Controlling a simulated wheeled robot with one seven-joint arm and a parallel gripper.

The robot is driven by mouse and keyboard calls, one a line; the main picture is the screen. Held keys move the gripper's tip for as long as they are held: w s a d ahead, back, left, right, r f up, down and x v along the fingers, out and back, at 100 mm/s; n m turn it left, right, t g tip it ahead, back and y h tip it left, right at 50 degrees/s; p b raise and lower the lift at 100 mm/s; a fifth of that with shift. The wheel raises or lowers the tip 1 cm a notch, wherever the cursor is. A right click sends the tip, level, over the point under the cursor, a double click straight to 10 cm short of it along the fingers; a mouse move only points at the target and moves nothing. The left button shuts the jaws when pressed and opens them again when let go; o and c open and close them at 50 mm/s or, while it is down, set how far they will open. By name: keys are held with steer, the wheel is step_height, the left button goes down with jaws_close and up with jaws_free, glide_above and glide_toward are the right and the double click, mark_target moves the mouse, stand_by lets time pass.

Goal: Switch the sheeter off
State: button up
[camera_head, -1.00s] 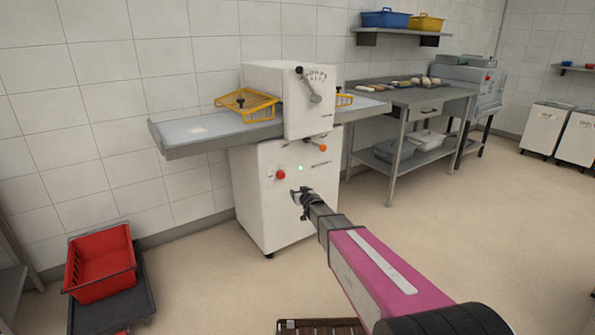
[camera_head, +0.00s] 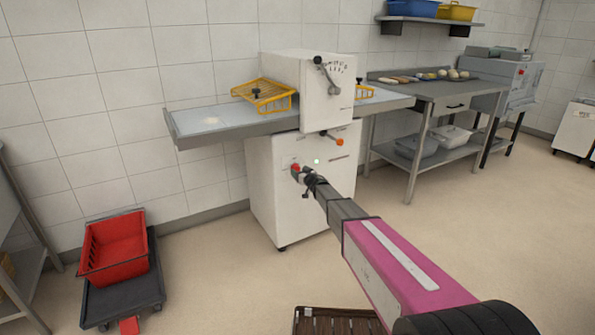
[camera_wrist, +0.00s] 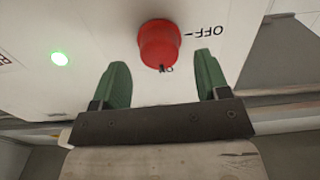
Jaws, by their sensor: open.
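The sheeter (camera_head: 262,190) is a white machine with a metal belt table (camera_head: 225,132) across its middle. Its red knob (camera_wrist: 160,44) sits on the front panel, with "OFF" lettering beside it in the wrist view. A green light (camera_wrist: 59,58) is lit on the panel; it also shows in the head view (camera_head: 317,161). My gripper (camera_wrist: 163,85) is open, its two green fingers pointing at the panel, one to each side of the knob's line and just short of it. In the head view my gripper (camera_head: 303,175) is at the red knob and partly covers it.
An orange knob (camera_head: 340,142) and a lever (camera_head: 326,76) are higher on the sheeter. A yellow guard (camera_head: 262,94) stands over the belt table. A red crate (camera_head: 114,247) on a dark dolly stands at left. A steel worktable (camera_head: 425,92) is at right; open floor lies before it.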

steer(key=shift+x, duration=1.5)
steer(key=c, duration=0.9)
